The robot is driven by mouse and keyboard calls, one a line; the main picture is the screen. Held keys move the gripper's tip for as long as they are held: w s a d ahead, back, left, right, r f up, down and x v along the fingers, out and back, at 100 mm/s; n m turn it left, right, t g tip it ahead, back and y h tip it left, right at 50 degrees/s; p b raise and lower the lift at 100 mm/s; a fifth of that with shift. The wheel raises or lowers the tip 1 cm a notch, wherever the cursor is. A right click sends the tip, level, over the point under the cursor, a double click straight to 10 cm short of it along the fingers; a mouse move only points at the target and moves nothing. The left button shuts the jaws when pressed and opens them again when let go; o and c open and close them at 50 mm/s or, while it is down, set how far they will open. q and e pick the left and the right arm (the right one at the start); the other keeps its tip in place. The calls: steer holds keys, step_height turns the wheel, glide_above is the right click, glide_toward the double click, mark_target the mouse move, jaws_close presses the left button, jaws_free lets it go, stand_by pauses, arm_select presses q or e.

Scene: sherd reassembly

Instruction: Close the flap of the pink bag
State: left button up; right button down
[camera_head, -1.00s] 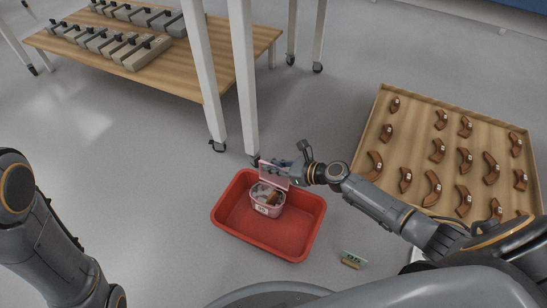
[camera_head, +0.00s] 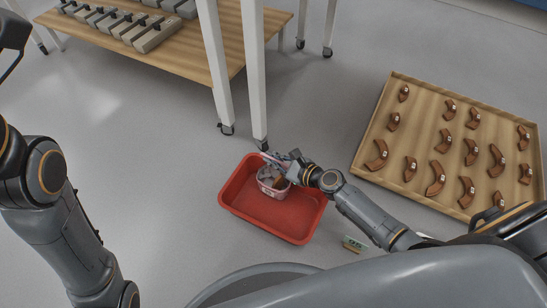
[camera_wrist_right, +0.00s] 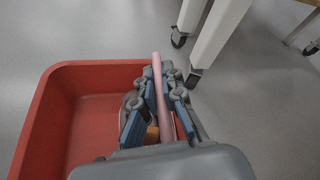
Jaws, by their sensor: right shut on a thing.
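The pink bag (camera_head: 268,189) stands in the red bin (camera_head: 239,212), toward its back, with brown and grey sherds showing in its open top. Its pink flap (camera_wrist_right: 162,92) is seen edge-on in the right wrist view, between the blue-padded fingers. My right gripper (camera_head: 277,161) is shut on the flap, at the back of the bag, and covers part of the flap and the opening. In the wrist view the gripper also hides most of the bag. My left arm shows at the left, but its gripper is out of view.
A wooden tray (camera_head: 396,82) with rows of brown sherds lies on the floor at the right. A small labelled item (camera_head: 354,244) lies right of the bin. White table legs (camera_head: 256,85) stand just behind the bin. A wooden shelf (camera_head: 190,62) holds grey blocks.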

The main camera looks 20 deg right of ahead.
steer(key=c, duration=1.4)
jaws_free()
steer(key=v, duration=1.2)
steer(key=shift+r, duration=0.15)
